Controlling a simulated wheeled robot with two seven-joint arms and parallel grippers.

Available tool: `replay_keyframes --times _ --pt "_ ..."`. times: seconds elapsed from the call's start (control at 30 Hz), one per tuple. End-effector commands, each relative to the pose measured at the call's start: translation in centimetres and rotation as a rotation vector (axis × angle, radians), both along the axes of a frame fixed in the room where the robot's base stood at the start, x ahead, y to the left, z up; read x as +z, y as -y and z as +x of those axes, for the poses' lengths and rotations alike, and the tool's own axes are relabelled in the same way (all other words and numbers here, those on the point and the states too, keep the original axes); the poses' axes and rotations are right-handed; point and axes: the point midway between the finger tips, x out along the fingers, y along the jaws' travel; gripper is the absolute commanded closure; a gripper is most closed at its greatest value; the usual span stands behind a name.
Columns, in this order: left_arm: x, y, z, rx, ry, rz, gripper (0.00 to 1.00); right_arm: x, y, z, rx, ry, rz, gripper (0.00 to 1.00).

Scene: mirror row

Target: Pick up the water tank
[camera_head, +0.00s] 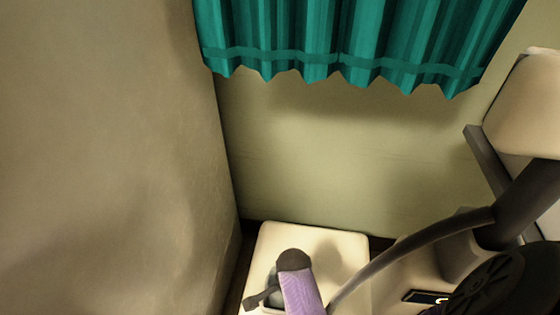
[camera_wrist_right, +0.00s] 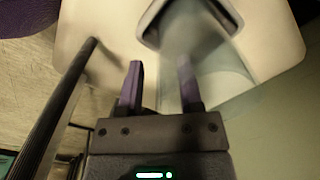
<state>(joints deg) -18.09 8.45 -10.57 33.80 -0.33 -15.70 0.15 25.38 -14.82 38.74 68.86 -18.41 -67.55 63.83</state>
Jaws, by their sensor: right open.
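In the right wrist view a see-through, pale greenish body, which looks like the water tank (camera_wrist_right: 222,72), stands against a cream surface (camera_wrist_right: 95,30). A dark-rimmed grey part (camera_wrist_right: 151,28) is at its upper end. My right gripper (camera_wrist_right: 158,83) is open, with its fingertips toward the tank. The right finger overlaps the tank's clear wall and looks faded there. I cannot tell whether it touches, or whether the tank lies between the fingers. In the head view I cannot make out the tank or either gripper clearly.
A cream panel (camera_head: 335,247) lies low in the wall corner, with a purple, dark-capped part (camera_head: 299,289) in front. A teal curtain (camera_head: 345,45) hangs above. A curved dark bar (camera_head: 415,241) crosses the lower right. A dark rod (camera_wrist_right: 62,107) stands left of the right gripper.

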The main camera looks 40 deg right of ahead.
Motion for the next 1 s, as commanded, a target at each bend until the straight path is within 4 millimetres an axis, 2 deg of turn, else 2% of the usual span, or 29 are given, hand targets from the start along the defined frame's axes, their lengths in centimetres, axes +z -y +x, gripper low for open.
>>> replay_keyframes --times 0.03,0.2,0.27,1.0 --pt "0.08 0.01 0.21 0.0 0.004 0.0 0.41 0.2 0.01 0.05 0.0 0.002 0.0 0.54" --pt "-0.05 0.04 0.67 0.0 0.013 -0.001 0.41 0.22 0.01 0.04 0.0 0.002 0.0 0.9" --pt "-0.08 0.04 0.76 0.0 0.014 -0.001 0.41 0.22 0.01 0.04 0.0 0.002 0.0 1.0" --pt "0.18 0.23 -0.19 0.001 -0.003 -0.003 0.41 0.17 0.01 0.01 0.001 0.001 0.0 1.0"
